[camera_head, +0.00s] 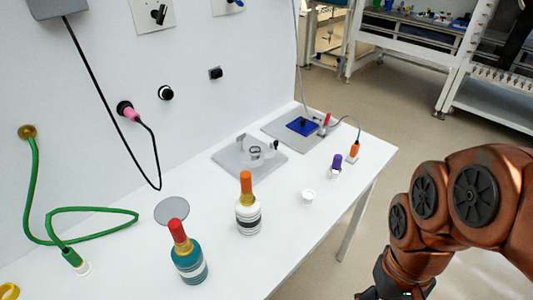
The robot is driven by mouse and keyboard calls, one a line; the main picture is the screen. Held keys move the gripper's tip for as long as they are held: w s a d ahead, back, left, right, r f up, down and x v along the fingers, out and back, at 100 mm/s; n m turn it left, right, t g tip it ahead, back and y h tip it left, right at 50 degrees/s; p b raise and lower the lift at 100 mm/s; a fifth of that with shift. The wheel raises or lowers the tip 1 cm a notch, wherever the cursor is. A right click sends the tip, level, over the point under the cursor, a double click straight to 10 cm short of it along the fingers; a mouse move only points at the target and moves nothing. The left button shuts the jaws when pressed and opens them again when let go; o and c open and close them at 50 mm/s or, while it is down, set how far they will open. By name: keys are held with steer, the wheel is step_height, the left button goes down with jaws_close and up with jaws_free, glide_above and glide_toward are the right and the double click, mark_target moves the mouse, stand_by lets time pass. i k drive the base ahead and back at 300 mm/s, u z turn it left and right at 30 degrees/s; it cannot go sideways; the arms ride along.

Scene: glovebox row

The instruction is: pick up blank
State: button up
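I cannot tell for sure which thing is the blank. A flat grey disc (172,211) lies on the white table near the wall. A small blue block (302,126) sits on a grey plate (277,133) at the table's far end. A small white round piece (308,197) stands near the table's right edge. My gripper (385,290) is at the bottom right, off the table's right side and apart from all these things. Only its dark upper part shows; the fingertips are cut off by the frame.
A teal bottle (190,258) and a white bottle (248,212) stand at the front of the white table (130,262). A green hose (45,222) and black cable (158,150) hang at left. Open floor lies right of the table.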

mark_target(335, 168)
steer(key=u, duration=1.35)
steer(key=k, duration=0.55)
steer(key=z, duration=0.25)
steer(key=i, duration=0.95)
